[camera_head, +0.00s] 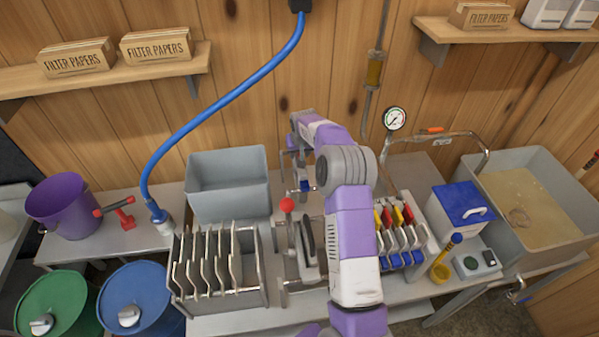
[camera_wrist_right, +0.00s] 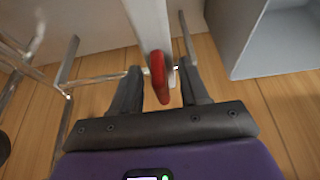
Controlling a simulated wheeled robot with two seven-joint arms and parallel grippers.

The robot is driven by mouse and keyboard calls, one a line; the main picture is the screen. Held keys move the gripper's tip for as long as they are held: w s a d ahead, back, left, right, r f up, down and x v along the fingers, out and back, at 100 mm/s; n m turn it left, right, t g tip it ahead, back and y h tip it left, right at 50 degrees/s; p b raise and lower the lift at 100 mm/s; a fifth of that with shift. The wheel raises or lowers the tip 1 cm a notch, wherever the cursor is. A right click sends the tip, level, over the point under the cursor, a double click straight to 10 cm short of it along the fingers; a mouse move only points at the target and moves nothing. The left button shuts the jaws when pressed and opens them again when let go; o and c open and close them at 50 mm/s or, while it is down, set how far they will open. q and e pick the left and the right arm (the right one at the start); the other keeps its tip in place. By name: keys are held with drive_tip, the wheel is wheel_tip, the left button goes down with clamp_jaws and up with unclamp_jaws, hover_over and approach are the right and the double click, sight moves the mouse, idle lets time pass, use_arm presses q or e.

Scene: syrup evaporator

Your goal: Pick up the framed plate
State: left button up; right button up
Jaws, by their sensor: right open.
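Several pale plates (camera_head: 222,258) in metal frames stand upright in the grey rack at the front left. More plates with red, yellow and blue tabs (camera_head: 397,216) stand in the press right of my arm. I cannot tell which one is the framed plate. My right gripper (camera_head: 299,178) is beyond the press, largely hidden by my own arm. In the right wrist view my right gripper (camera_wrist_right: 160,72) is open. A red piece (camera_wrist_right: 159,76) on a pale edge lies between its fingers, not visibly clamped. My left gripper is not in view.
A grey bin (camera_head: 228,190) stands left of the gripper, and a red-knobbed lever (camera_head: 287,205) rises near it. A blue hose (camera_head: 225,101) hangs at the left. A pressure gauge (camera_head: 394,118), blue-lidded box (camera_head: 460,209) and syrup basin (camera_head: 535,210) are to the right.

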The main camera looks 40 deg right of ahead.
clamp_jaws()
drive_tip(key=shift+w+r, duration=0.1)
drive_tip(key=shift+r, duration=0.05)
drive_tip(key=shift+r, duration=0.2)
wheel_tip(320, 180, up, 18)
drive_tip(key=p, duration=0.2)
drive_tip(key=shift+f+p, duration=0.2)
drive_tip(key=shift+p, duration=0.2)
